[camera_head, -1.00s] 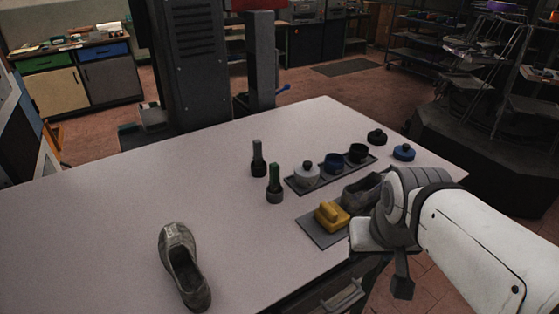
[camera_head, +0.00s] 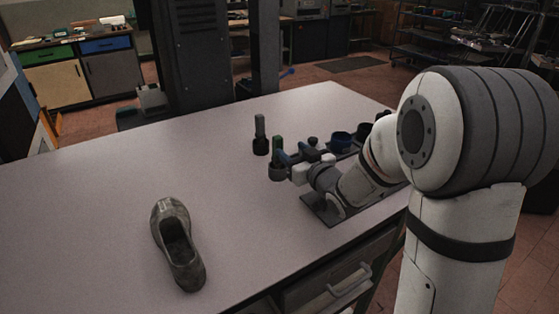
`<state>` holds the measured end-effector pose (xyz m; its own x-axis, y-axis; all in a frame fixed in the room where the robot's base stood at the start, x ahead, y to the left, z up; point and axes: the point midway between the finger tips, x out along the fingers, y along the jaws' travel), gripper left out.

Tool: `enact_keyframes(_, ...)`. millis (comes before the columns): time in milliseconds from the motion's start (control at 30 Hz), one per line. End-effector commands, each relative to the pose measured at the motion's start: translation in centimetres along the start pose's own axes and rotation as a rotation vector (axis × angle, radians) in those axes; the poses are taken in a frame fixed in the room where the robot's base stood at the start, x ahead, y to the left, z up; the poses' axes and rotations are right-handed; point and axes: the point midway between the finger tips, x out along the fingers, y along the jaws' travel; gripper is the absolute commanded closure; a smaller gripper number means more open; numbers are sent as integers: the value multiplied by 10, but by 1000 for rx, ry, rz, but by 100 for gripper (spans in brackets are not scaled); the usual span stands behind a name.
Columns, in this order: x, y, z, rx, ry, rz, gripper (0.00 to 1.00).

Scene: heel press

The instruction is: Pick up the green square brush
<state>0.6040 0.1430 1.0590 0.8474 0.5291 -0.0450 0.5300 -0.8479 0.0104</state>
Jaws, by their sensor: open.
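Two upright brushes with dark bases stand on the table. The nearer brush (camera_head: 277,146) has the greener handle; my gripper partly covers it. The farther brush (camera_head: 260,136) has a grey-green handle and stands free, a little behind and to the left. Their square or round shape is too small to tell. My gripper (camera_head: 287,163) is open and low over the table, its fingers right at the nearer brush. I cannot tell whether they touch it or have it between them.
A grey shoe (camera_head: 178,244) lies on the table (camera_head: 90,215) at the front left. A dark mat (camera_head: 318,208) shows below my wrist. The table's left side is clear.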

Motion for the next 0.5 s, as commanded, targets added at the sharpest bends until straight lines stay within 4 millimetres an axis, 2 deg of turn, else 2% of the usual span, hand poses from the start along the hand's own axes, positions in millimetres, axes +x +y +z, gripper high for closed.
enact_keyframes(167,12,-8,2,10,44,-42,49)
enact_keyframes(500,53,-13,-5,10,44,-41,49)
